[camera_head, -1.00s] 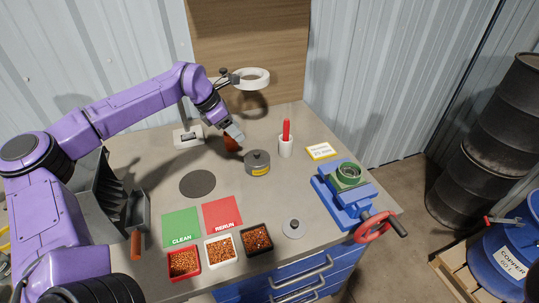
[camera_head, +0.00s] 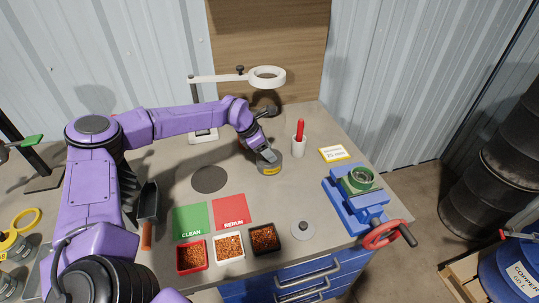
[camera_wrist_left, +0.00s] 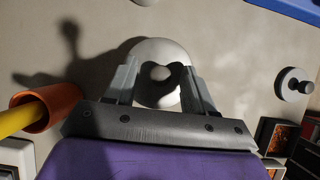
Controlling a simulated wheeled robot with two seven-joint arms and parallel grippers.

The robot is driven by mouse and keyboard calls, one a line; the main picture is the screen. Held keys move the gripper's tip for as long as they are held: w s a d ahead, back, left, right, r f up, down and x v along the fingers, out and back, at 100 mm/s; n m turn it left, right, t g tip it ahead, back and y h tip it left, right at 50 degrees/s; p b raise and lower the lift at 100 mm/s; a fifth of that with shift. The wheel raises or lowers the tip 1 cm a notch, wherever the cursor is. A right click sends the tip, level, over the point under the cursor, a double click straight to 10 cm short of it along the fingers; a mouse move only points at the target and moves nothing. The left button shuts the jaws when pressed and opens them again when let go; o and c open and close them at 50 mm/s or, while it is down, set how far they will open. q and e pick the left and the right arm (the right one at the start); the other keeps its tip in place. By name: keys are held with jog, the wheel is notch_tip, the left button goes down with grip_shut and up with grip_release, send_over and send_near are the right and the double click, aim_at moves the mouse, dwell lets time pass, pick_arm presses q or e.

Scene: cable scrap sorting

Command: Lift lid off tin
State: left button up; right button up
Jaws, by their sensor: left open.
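The round grey tin (camera_head: 269,169) with a yellow label stands upright on the bench. My left gripper (camera_head: 268,155) is over its top and hides much of the lid in the head view. In the left wrist view the round grey lid (camera_wrist_left: 163,50) lies below the gripper, with its knob (camera_wrist_left: 160,73) between the two fingers. My left gripper (camera_wrist_left: 160,80) is open, one finger on each side of the knob, with visible gaps. Whether the fingertips touch the lid cannot be told. My right gripper is not in view.
A white cup (camera_head: 298,149) with a red-handled tool stands right of the tin. A magnifier lamp (camera_head: 268,76) is behind. A blue vise (camera_head: 357,205) is at right. A grey knobbed disc (camera_head: 302,230) and several granule trays lie in front. A dark round pad (camera_head: 209,180) is left.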

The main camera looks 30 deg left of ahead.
pick_arm(q)
jog(key=shift+s, duration=0.1)
grip_shut()
